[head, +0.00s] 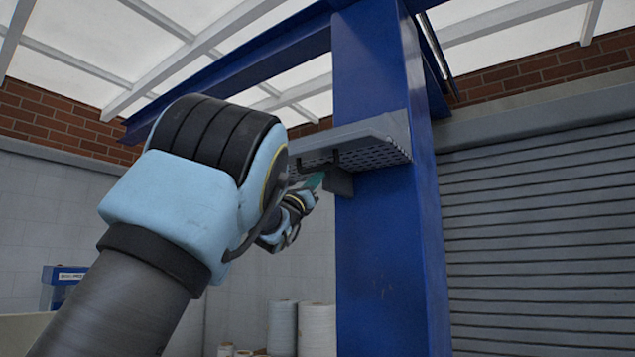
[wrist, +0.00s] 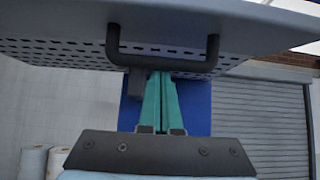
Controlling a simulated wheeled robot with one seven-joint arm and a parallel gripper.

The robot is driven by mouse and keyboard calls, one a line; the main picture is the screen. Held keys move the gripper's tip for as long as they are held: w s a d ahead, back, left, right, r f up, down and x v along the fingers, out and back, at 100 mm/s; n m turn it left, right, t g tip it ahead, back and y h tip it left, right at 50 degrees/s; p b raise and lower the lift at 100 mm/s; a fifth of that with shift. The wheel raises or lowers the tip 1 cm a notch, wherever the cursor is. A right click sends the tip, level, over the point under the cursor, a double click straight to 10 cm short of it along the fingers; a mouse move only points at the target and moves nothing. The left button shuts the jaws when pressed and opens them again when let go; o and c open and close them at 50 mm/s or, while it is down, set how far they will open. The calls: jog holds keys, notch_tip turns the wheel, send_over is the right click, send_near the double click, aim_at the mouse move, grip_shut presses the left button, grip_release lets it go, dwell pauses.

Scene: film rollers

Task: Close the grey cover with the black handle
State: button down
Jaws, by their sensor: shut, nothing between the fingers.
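The grey cover (head: 372,134) is a perforated plate standing out almost level from the blue column, so it is raised open. Its black handle (wrist: 163,62) hangs below the near edge in the wrist view; in the head view it is small and partly hidden by my arm. My gripper (head: 315,181) has teal fingers and is just under the cover, near the handle. In the wrist view the fingers (wrist: 160,85) are together with nothing between them. Their tips overlap the handle bar's lower edge in the picture; I cannot tell whether they touch it.
The blue column (head: 385,250) stands behind the cover, with a small dark grey block (head: 339,181) beneath the plate. A ribbed grey shutter (head: 540,220) is at the right. Pale rolls (head: 316,328) stand low in the background.

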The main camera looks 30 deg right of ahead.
jog(key=shift+s+a+r, duration=0.1)
jog(key=shift+a+r, duration=0.05)
jog(key=shift+a, duration=0.05)
